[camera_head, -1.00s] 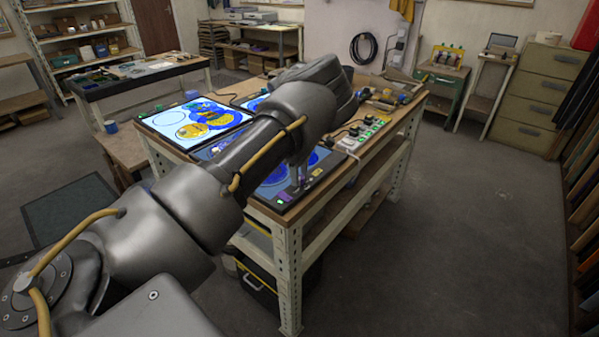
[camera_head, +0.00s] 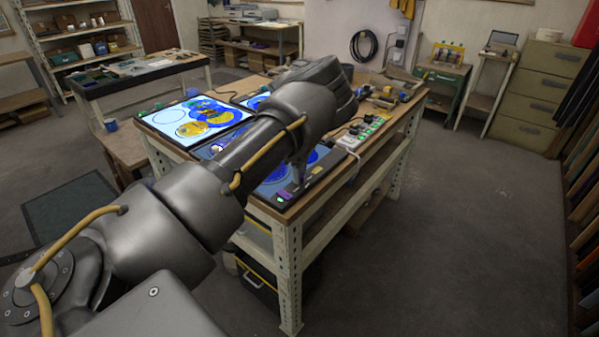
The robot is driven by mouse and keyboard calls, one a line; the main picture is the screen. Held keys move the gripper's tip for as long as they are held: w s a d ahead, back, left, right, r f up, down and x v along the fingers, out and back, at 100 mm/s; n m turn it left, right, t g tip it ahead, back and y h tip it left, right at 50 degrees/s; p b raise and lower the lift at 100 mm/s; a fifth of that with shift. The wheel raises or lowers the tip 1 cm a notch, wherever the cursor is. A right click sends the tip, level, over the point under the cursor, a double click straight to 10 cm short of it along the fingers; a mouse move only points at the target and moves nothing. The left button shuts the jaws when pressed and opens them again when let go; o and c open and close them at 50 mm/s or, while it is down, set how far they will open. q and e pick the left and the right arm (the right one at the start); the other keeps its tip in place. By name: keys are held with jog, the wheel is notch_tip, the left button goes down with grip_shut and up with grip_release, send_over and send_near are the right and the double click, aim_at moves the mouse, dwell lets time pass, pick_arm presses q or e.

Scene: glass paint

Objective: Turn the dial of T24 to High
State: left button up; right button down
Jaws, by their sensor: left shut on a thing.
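The front light panel (camera_head: 325,168) lies on the near corner of the workbench, with blue glass pieces on it. Its front edge carries a small green light (camera_head: 280,199) and a purple patch. My left arm reaches across from the left, and my left gripper (camera_head: 298,187) points down at this edge, beside the purple patch. It is shut on what seems to be the dial, which the fingers hide. I cannot read any label, so T24 and the dial's setting cannot be made out. My right gripper is not in view.
A bright panel (camera_head: 170,125) with blue and yellow glass lies to the left on the workbench (camera_head: 290,215). A power strip (camera_head: 362,133) and tools lie behind on the right. My arm hides part of the panels. The floor at right is clear.

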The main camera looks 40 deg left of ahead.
pick_arm(q)
jog(key=shift+n, duration=1.1)
jog(key=n, duration=0.3)
jog(key=shift+n, duration=0.3)
jog(key=n, duration=1.2)
jog(key=shift+n, duration=0.4)
jog(key=n, duration=0.4)
jog(key=shift+n, duration=0.4)
jog(key=o, duration=1)
